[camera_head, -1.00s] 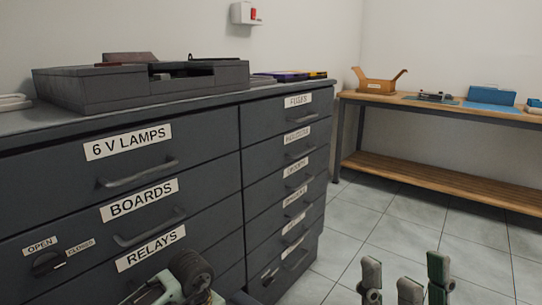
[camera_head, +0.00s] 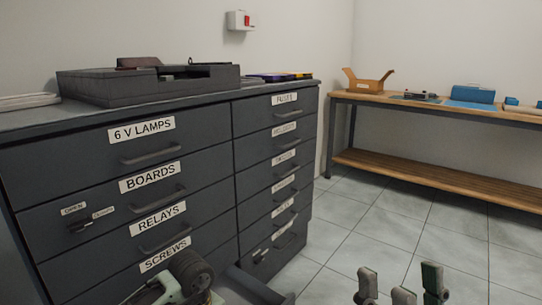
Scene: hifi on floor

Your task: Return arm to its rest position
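My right gripper (camera_head: 400,287) shows at the bottom right. Its grey-green fingers stand apart, with nothing visible between them, over the tiled floor. It is clear of the drawer cabinet (camera_head: 60,160). A pale green and dark ridged part of my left arm shows at the bottom edge in front of the lower drawers. I cannot make out the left fingers or whether they hold anything.
The dark cabinet has labelled drawers and a dark slatted unit (camera_head: 150,88) on top. A dark bar (camera_head: 262,288) juts out low beside it; I cannot tell what it is. A wooden bench (camera_head: 440,178) stands at the back right. Tiled floor (camera_head: 350,240) between is clear.

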